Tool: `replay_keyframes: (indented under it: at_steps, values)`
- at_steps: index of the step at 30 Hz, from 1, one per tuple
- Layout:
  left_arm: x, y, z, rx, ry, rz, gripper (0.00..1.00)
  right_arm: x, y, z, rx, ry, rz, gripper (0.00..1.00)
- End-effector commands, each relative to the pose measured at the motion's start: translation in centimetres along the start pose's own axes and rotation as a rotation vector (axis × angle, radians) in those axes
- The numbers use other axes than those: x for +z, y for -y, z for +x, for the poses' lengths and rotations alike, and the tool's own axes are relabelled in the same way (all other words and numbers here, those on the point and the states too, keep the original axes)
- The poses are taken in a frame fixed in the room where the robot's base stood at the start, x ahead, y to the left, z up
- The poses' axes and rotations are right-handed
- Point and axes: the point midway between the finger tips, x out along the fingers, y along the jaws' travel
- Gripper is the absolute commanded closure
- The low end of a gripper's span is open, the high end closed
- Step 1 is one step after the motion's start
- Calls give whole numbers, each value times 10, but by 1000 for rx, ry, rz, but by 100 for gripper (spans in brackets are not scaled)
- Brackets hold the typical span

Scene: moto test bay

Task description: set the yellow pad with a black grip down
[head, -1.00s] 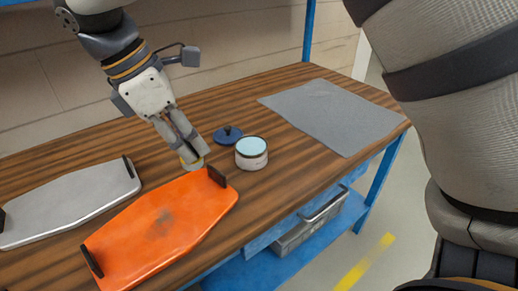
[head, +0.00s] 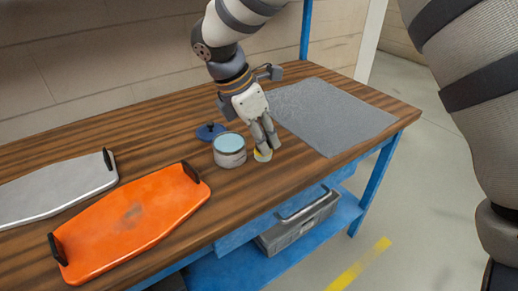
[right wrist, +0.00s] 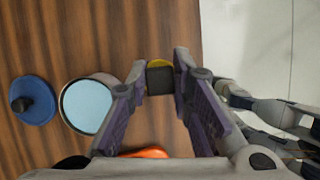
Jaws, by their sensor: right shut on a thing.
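My right gripper (head: 264,137) is shut on the yellow pad (head: 263,156), close above or at the wooden table, right of the tin. In the right wrist view, my right gripper (right wrist: 160,78) has its fingers on either side of the pad's black grip (right wrist: 160,82). A strip of the yellow pad (right wrist: 159,62) shows beyond the grip. I cannot tell whether the pad touches the table. My left gripper is not in view.
An open tin with pale blue contents (head: 229,150) and a blue lid (head: 207,132) stand close left. An orange tray (head: 150,205) and a silver tray (head: 60,188) lie further left. A grey mat (head: 335,115) lies to the right. The wooden table's (head: 285,175) front edge is near.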

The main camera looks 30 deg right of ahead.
Motion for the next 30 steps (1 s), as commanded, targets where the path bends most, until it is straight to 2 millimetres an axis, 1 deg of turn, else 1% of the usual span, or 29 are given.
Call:
replay_keyframes:
  at_steps: [1, 5, 7, 10, 12, 18, 22, 23, 24, 25, 26, 30]
  values:
    - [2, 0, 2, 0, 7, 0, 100, 1, -3, 10, -4, -1, -1, 100]
    - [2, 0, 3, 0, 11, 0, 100, 5, -8, 20, 0, 0, 1, 100]
    - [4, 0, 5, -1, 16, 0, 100, 7, -11, 29, -1, 0, 1, 100]
    - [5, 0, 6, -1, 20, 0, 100, -1, -11, 48, -1, 1, -2, 100]
    - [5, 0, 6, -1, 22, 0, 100, -4, -12, 56, 2, 1, -1, 100]
    - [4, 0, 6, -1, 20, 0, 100, -4, -12, 54, 6, 0, 1, 100]
    - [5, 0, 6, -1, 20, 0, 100, -5, -12, 58, 5, 1, 1, 100]
    - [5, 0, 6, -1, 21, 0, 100, -5, -12, 58, 5, 1, 1, 77]
    - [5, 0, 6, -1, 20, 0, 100, -5, -12, 58, 5, 1, 1, 68]
    - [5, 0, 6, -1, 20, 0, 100, -5, -12, 58, 5, 0, 1, 62]
    - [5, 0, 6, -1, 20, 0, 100, -5, -12, 58, 5, 0, 1, 60]
    - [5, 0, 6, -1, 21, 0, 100, -5, -12, 58, 5, 0, 1, 60]
